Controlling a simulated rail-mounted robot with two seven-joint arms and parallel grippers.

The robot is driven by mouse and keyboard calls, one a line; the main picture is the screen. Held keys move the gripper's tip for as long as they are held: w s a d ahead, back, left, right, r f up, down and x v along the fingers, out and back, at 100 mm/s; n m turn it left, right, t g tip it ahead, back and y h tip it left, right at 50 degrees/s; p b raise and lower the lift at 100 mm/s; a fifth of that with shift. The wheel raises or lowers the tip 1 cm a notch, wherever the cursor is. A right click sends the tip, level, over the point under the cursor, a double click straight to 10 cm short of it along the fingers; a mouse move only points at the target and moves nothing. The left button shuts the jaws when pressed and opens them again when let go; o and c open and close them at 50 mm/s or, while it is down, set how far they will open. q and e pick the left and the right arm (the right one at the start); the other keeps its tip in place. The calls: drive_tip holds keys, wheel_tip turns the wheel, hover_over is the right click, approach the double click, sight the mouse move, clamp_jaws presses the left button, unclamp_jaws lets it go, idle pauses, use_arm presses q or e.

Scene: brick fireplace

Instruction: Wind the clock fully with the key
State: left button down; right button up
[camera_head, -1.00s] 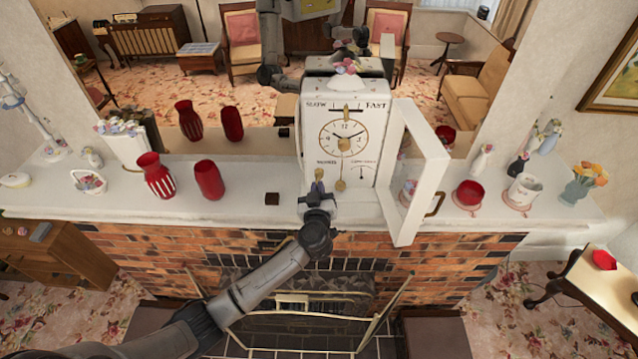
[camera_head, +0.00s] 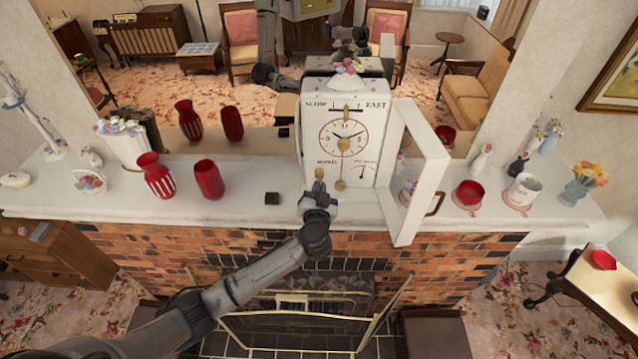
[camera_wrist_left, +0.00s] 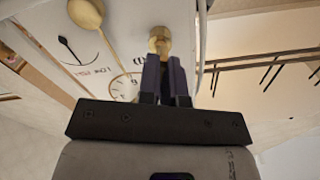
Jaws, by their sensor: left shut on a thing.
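The white clock (camera_head: 376,125) stands on the mantel with its face toward me. Its glass door (camera_head: 432,158) is swung open to the right. The small gauge (camera_head: 363,172) is at the face's lower right; it also shows in the wrist view (camera_wrist_left: 72,48), where I cannot read its needle well. The gold pendulum (camera_head: 340,184) hangs in front. My left gripper (camera_head: 319,194) is at the clock's lower left, shut on the brass key (camera_wrist_left: 159,40). The key meets the face; how deep it sits is hidden. My right gripper is out of view.
Red vases (camera_head: 209,180) and a small dark block (camera_head: 272,198) stand left of the clock on the white mantel (camera_head: 240,204). A red bowl (camera_head: 469,193) and a white mug (camera_head: 524,188) are right of the door. A mirror behind repeats the room.

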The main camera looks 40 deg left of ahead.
use_arm(q)
drive_tip(key=shift+a+m, duration=0.25)
drive_tip(key=shift+m, duration=0.05)
drive_tip(key=c, duration=1.7)
unclamp_jaws()
drive_tip(key=o, duration=0.3)
drive_tip(key=shift+w+r, duration=0.1)
drive_tip(key=shift+o, duration=1)
drive_tip(key=shift+d, duration=0.1)
drive_tip(key=o, duration=0.5)
drive_tip(key=shift+c, duration=0.2)
drive_tip(key=shift+d, duration=0.1)
